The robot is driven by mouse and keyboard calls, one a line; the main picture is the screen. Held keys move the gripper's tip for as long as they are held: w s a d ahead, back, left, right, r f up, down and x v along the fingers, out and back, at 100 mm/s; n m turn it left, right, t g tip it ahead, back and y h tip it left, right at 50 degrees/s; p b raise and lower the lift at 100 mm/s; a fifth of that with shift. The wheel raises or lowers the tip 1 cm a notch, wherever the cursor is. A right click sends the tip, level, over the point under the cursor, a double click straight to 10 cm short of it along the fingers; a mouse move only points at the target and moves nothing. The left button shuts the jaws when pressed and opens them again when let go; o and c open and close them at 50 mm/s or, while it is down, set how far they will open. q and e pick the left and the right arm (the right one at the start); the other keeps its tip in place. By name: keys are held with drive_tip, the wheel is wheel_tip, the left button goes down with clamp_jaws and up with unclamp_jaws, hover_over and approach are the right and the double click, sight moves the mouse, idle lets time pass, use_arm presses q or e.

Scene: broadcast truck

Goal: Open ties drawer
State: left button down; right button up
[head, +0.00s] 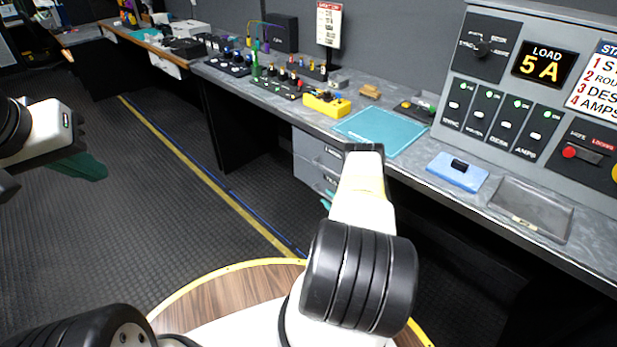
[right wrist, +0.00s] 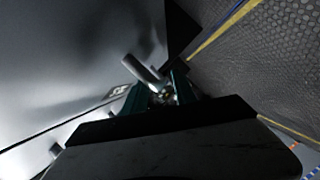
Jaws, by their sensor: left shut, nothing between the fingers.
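A grey drawer unit (head: 306,152) stands under the desk in the head view, partly hidden behind my right arm. It has an upper and a lower drawer front with small labels; I cannot read for sure which says ties. My right gripper (head: 327,196) is at the lower drawer front, mostly hidden by its own arm. In the right wrist view a pale bar handle (right wrist: 143,72) reaches between the teal fingers of the right gripper (right wrist: 162,88). The fingers stand apart; I cannot tell whether they press on the bar. My left gripper (head: 82,166) is shut and empty at the far left, over the floor.
The desk above holds a teal mat (head: 382,130), a blue block (head: 458,171), a grey tray (head: 533,207) and a yellow button box (head: 327,103). A control panel (head: 520,110) stands at right. The floor left of the drawers is clear.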

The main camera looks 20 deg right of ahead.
drive_tip(key=shift+x, duration=0.75)
clamp_jaws()
idle(0.9)
